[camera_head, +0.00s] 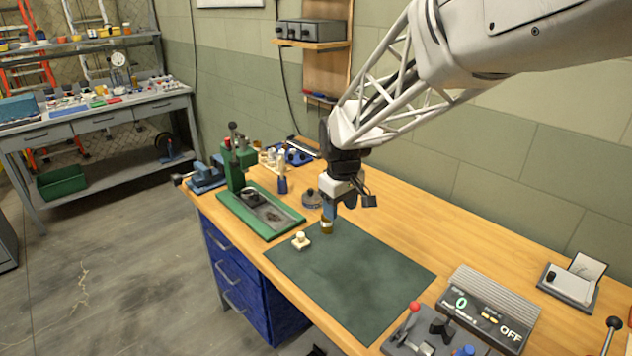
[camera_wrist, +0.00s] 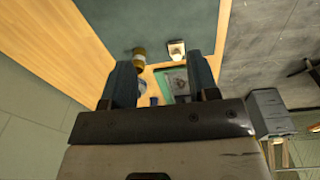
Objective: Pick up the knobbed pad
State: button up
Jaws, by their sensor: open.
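The knobbed pad (camera_head: 300,241) is a small cream-white block with a round knob on top. It sits on the dark green mat (camera_head: 350,278), near its back left edge. It also shows in the wrist view (camera_wrist: 176,49), beyond my fingertips and toward the right finger. My gripper (camera_head: 337,211) is above the back edge of the mat, to the right of the pad and apart from it. In the wrist view my gripper's two fingers (camera_wrist: 161,66) are spread with nothing held between them.
A small amber jar (camera_head: 326,226) stands by the mat's back edge, close to my fingers. A green press (camera_head: 238,165) with a green tray (camera_head: 232,208) stands to the left. A grey control box (camera_head: 487,310) is at the right. Most of the mat is clear.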

aim_at(301, 234)
jog(key=w+a+f+n, duration=0.1)
jog(key=w+a+f, duration=0.2)
jog(key=w+a+f+n, duration=0.1)
jog(key=w+a+f, duration=0.2)
jog(key=a, duration=0.1)
jog(key=w+a+f+n, duration=0.1)
jog(key=w+a+f, duration=0.2)
jog(key=shift+w+a+f+g, duration=0.35)
jog(key=shift+g, duration=0.05)
jog(key=shift+f, duration=0.15)
jog(key=shift+f, duration=1.2)
jog(key=shift+w+f, duration=0.1)
jog(key=shift+f, duration=2.45)
jog(key=c, duration=1)
